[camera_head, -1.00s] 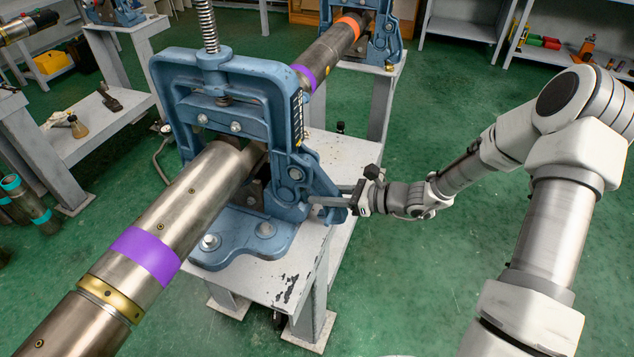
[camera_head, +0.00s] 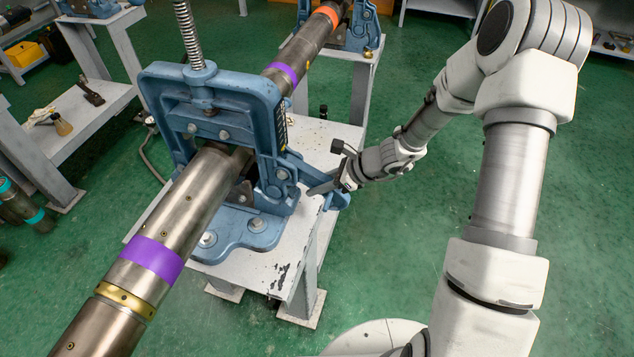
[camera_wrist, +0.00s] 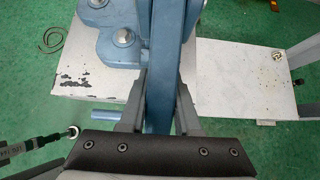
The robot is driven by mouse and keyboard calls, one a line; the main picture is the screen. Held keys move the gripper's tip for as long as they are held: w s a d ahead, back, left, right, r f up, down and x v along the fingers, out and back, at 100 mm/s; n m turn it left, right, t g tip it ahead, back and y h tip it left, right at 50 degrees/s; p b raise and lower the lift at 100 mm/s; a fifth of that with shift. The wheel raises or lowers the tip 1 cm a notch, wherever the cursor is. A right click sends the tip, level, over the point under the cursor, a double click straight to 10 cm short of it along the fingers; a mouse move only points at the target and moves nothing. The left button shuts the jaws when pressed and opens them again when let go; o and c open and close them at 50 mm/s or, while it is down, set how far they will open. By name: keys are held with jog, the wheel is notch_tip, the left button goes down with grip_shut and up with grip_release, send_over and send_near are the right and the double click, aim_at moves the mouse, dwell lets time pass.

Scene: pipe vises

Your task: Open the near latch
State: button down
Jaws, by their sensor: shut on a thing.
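The near vise (camera_head: 209,93) is a blue frame clamped around a steel pipe (camera_head: 186,208) with a purple band. Its near latch is a blue lever (camera_head: 334,199) on the right side of the frame, slanting outward and down to the right. My gripper (camera_head: 320,188) is at the lever's outer part. In the wrist view the lever (camera_wrist: 161,112) runs between the two grey fingers of my gripper (camera_wrist: 161,85), which are shut on it. The fingers and wrist hide part of the lever in the head view.
The vise stands on a white, chipped bench (camera_head: 262,270). A second blue vise (camera_head: 362,25) holds the pipe's far end. A side bench (camera_head: 99,125) with small items stands at left. Green floor is open on the right.

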jog(key=c, duration=0.6)
grip_release()
jog(key=p+v, duration=0.2)
jog(key=v, duration=1.5)
jog(key=shift+s+d+r, duration=0.1)
jog(key=shift+d+r, duration=0.05)
jog(key=shift+d, duration=0.05)
